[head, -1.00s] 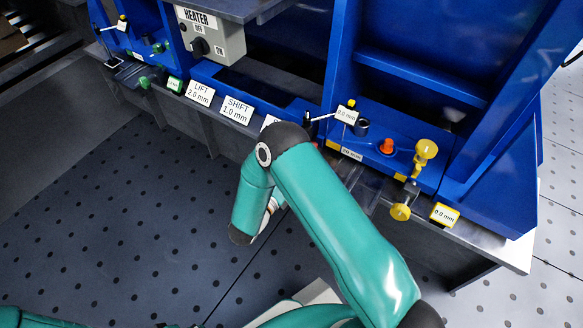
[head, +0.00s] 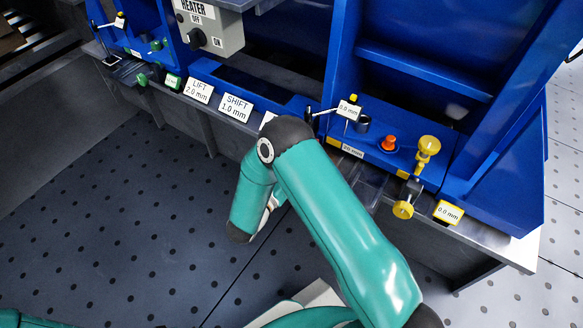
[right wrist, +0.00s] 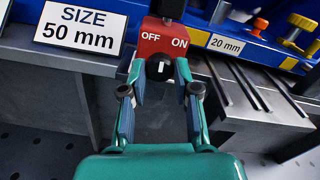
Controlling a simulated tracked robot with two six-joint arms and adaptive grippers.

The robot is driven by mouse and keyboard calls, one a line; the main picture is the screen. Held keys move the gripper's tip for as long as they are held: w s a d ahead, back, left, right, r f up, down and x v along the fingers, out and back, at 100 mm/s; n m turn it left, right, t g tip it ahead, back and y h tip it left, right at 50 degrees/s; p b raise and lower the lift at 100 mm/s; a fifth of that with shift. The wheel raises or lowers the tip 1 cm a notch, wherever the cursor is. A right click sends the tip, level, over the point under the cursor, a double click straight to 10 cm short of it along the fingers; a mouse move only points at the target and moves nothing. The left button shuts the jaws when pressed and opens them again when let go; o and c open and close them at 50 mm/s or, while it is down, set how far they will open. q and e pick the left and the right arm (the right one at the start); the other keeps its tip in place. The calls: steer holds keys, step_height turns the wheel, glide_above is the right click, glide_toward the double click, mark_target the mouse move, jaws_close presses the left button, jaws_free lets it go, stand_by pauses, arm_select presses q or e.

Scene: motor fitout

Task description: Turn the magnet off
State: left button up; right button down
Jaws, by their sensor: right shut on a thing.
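In the right wrist view, the magnet switch is a red box (right wrist: 160,42) marked OFF on the left and ON on the right. A black knob (right wrist: 158,70) with a short white mark sits on its front below the lettering. The mark looks roughly upright, and I cannot tell which word it points to. My right gripper (right wrist: 160,76) is shut on this knob, one finger on each side. In the head view, my right arm hides the red box and the gripper. My left gripper is not in view.
A SIZE 50 mm sign (right wrist: 80,28) stands left of the switch. A grooved metal block (right wrist: 255,95) lies to the right.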

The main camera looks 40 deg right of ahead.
steer(key=m, duration=0.7)
steer(key=shift+m, duration=0.4)
steer(key=shift+a, duration=0.1)
steer(key=c, duration=0.8)
jaws_free()
steer(key=shift+c, duration=0.2)
steer(key=v, duration=1.2)
